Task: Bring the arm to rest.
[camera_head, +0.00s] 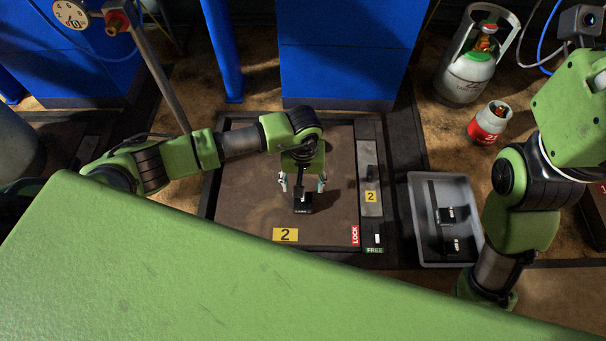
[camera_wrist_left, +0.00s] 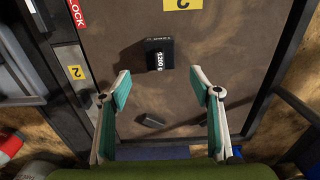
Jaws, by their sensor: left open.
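My left arm reaches over the brown scale plate (camera_head: 245,190). My left gripper (camera_head: 303,183) points down at the plate, its fingers apart; it also shows open in the left wrist view (camera_wrist_left: 160,82). A black block (camera_head: 303,205) with white lettering stands on the plate just below the gripper. In the left wrist view the block (camera_wrist_left: 159,55) lies beyond the fingertips, and nothing is between the fingers. A small dark piece (camera_wrist_left: 152,121) lies on the plate there. My right arm comes down at the right; its gripper is out of sight.
A grey tray (camera_head: 419,215) with black pieces stands right of the scale. A white slider (camera_head: 377,239) sits by the green FREE label (camera_head: 374,250), below the red LOCK label (camera_head: 355,235). Gas cylinders (camera_head: 466,78) stand at the back right; blue columns (camera_head: 338,75) rise behind.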

